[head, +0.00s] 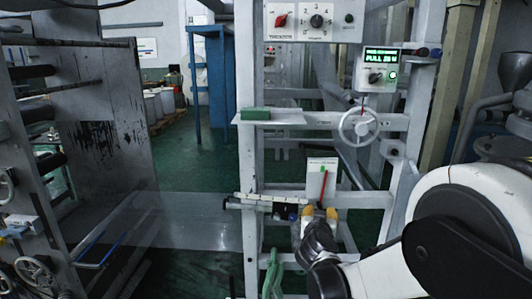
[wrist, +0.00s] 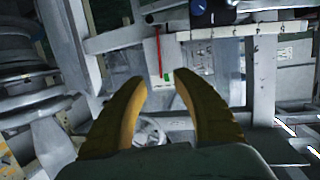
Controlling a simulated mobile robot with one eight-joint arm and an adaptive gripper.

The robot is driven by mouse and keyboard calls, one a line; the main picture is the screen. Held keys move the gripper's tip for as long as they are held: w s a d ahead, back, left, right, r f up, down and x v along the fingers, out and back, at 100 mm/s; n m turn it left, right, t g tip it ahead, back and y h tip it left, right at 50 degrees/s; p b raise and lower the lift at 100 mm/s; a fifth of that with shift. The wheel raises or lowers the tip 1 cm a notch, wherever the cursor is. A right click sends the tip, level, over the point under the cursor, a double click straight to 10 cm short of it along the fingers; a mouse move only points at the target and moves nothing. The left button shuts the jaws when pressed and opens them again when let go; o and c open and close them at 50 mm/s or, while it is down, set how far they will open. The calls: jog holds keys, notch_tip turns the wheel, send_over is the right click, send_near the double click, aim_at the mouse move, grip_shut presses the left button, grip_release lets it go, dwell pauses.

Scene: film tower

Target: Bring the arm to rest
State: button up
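My gripper (head: 319,212) shows in the head view just below a small white plate (head: 321,166) with a red strip, in front of the light grey frame. Its two yellow fingers also show in the wrist view (wrist: 161,79), spread apart with nothing between them, so it is open and empty. My white and black arm reaches in from the lower right of the head view. In the wrist view the plate with the red strip (wrist: 160,62) lies beyond the fingertips. I cannot tell the exact gap to it.
A ruler-like bar (head: 262,201) lies along the frame left of my gripper. A green block (head: 256,114) rests on a shelf above. A handwheel (head: 359,126) and a lit control box (head: 377,69) are at upper right. Clear film (head: 185,220) stretches at left.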

jog(key=s+d+r+g, duration=0.2)
jog(key=s+d, duration=0.1)
jog(key=s, duration=0.5)
jog(key=s+d+r+g, duration=0.2)
jog(key=s+d, duration=0.1)
jog(key=s, duration=0.4)
jog(key=s+a+f+n+g+y, duration=0.1)
jog(key=s+a+f+g, duration=0.1)
jog(key=s, duration=0.9)
jog(key=s+a+f+n+g+y, duration=0.1)
jog(key=s+f+y, duration=0.1)
jog(key=s, duration=0.8)
jog(key=shift+s+a+f+n+g+y, duration=0.3)
jog(key=shift+s+a+f+n+g, duration=0.1)
jog(key=shift+f, duration=0.2)
jog(key=shift+o, duration=0.3)
jog(key=shift+w, duration=0.1)
